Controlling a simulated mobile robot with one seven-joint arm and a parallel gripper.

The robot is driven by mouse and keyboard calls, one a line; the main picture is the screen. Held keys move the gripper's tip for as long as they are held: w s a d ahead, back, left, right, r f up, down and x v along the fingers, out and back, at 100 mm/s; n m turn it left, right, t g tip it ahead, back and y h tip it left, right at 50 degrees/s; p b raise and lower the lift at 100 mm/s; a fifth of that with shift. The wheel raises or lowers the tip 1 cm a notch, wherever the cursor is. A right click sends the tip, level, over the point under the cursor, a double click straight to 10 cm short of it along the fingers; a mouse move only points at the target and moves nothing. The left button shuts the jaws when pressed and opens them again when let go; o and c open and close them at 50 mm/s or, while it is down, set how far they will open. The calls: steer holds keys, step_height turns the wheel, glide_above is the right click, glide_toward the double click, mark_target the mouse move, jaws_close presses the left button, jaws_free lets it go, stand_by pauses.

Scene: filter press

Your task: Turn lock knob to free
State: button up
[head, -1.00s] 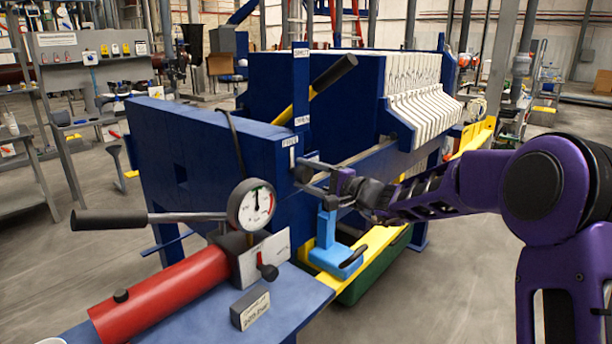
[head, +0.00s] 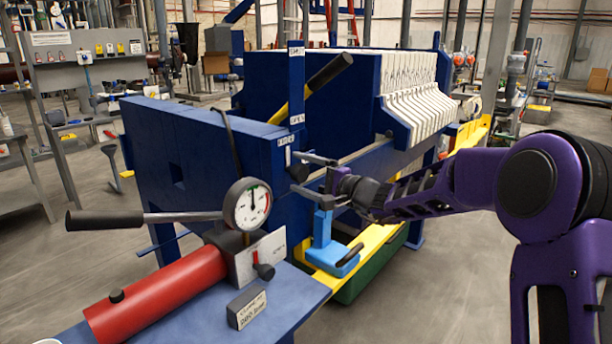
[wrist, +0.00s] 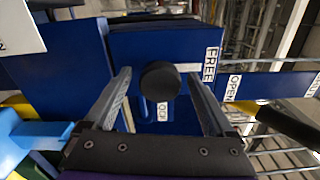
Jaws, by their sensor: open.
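The lock knob (wrist: 160,80) is a round black knob on the blue end of the press. In the wrist view it sits between my gripper's (wrist: 158,77) two grey fingers, with a visible gap on each side. Whether a finger touches the knob cannot be told. The knob's pointing direction is hidden.
A pressure gauge (head: 247,204), a black-handled lever (head: 105,219) and a red cylinder (head: 160,290) are in front left. A yellow lever with a black grip (head: 330,72) rises behind.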

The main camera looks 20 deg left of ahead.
steer(key=v, duration=1.7)
steer(key=shift+d, duration=0.2)
steer(key=shift+s+f, duration=0.1)
steer(key=shift+f, duration=0.05)
